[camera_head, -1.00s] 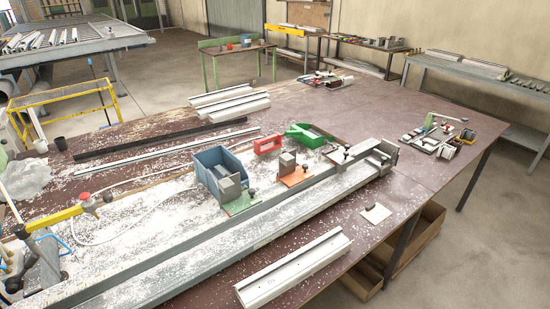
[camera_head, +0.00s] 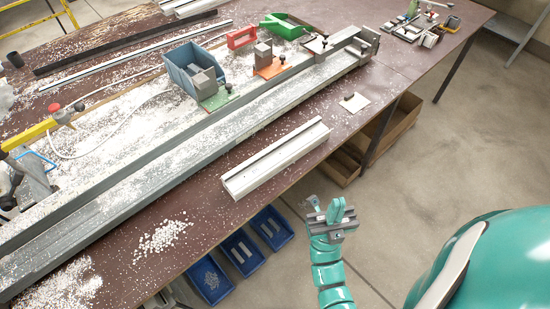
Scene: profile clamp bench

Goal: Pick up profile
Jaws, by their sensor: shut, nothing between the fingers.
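A white grooved profile (camera_head: 275,160) lies on the brown table top near the front edge, slanting from lower left to upper right. My gripper (camera_head: 336,211) is at the end of my teal arm, out past the table's front edge and to the lower right of the profile. It is shut, empty and apart from the profile. Several other pale profiles (camera_head: 190,6) are partly cut off at the top of the view.
A long grey metal rail (camera_head: 185,150) covered with shavings runs behind the profile. A small pale plate with a black knob (camera_head: 354,102) lies to the profile's right. Blue bins (camera_head: 243,253) and a cardboard box (camera_head: 392,130) sit below the table edge.

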